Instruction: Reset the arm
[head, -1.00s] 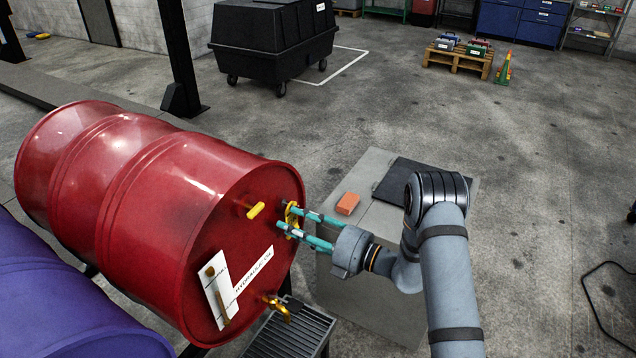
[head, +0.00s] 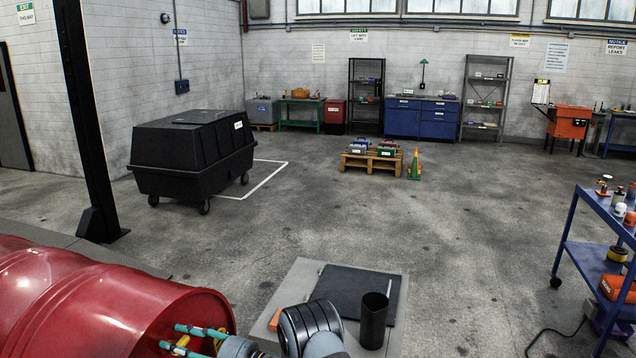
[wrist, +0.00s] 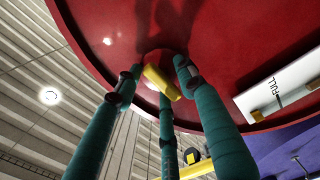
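The red drum (head: 110,310) lies on its side at the lower left of the head view. Its red end face (wrist: 230,50) fills much of the wrist view. My gripper (head: 174,336) has teal fingers at the right end of the drum. In the wrist view, the fingers of my gripper (wrist: 156,76) are spread apart around a yellow fitting (wrist: 162,82) on the drum face, with gaps visible beside it. I cannot tell whether any finger touches it. The lower drum face is out of the head view.
A grey stand (head: 397,300) holds a dark plate (head: 350,282), a black cup (head: 374,322) and an orange block (head: 275,320) beside my arm. A blue cart (head: 590,262) stands at right. A black bin (head: 190,155) and a pallet (head: 370,160) stand farther back on open floor.

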